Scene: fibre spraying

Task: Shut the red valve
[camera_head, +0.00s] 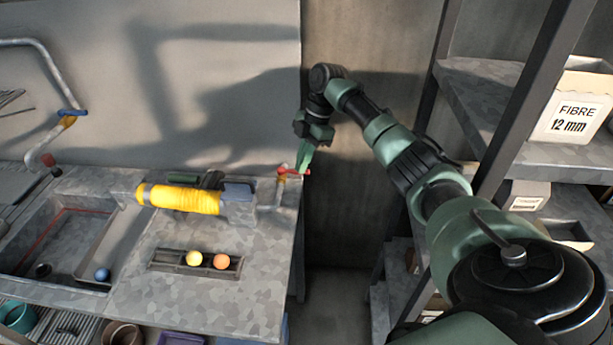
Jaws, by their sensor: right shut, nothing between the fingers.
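The red valve (289,171) has a small red lever on a short pipe at the back right corner of the worktop (200,292). My right gripper (304,170) points down at the right end of the red lever, with its fingers shut. It looks to be touching or very close to the lever; I cannot tell which. The lever lies roughly sideways across the pipe. My left gripper is not in view.
A sink (110,250) holding a blue ball (102,274) is at the left. A yellow wrapped tool (185,198) lies at the back, and a small tray (165,257) holds two balls. A blue-handled tap (72,112) is far left. Shelves with a fibre box (572,118) stand right.

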